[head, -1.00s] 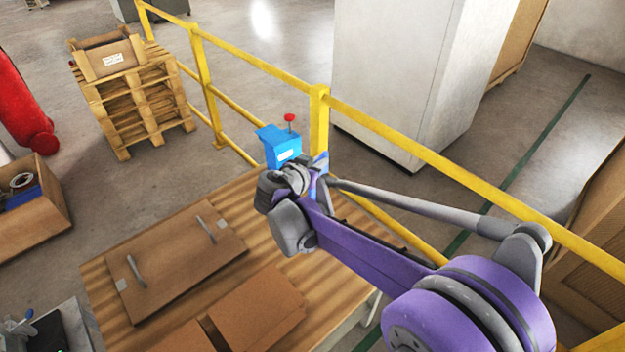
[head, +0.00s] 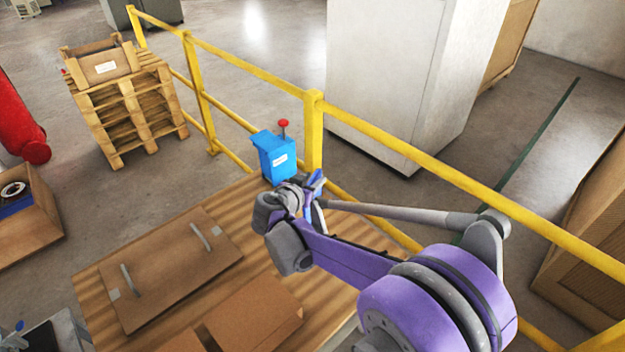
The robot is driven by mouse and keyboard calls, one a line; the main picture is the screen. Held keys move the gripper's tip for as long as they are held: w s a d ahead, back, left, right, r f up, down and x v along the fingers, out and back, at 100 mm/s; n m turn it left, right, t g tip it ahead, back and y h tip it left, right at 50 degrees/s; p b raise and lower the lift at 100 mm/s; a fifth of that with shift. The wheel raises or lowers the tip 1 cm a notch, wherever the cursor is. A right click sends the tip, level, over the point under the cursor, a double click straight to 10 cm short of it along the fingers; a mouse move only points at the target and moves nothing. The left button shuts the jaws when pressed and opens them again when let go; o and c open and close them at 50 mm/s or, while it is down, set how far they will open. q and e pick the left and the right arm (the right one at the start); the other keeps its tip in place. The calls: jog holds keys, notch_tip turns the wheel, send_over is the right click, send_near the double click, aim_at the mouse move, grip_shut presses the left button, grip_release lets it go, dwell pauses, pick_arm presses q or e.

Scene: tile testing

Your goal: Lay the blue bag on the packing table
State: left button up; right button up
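The packing table (head: 325,292) has a striped wooden top and fills the lower middle of the head view. My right gripper (head: 312,186) is over the table's far right part, seen from behind, with its wrist hiding most of it. A small blue piece (head: 317,181) shows at the gripper; I cannot tell whether it is part of the blue bag or of the gripper. The fingers are not clear enough to tell open from shut. No whole blue bag can be made out. My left gripper is out of view.
A blue box with a white label and red knob (head: 278,158) stands at the table's far corner, close beyond my gripper. A brown board with two handles (head: 170,268) and cardboard (head: 250,318) cover much of the table. A yellow railing (head: 425,151) runs behind.

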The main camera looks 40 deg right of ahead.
jog(key=shift+r, duration=0.2)
jog(key=v, duration=1.2)
jog(key=s+a+f+n+y, duration=0.6)
jog(key=s, duration=0.2)
jog(key=s+a+f+n+y, duration=0.6)
jog(key=s, duration=0.2)
jog(key=shift+s+a+f+n+g, duration=0.2)
jog(key=shift+s+a+n+g, duration=0.05)
jog(key=shift+s+n+g, duration=0.1)
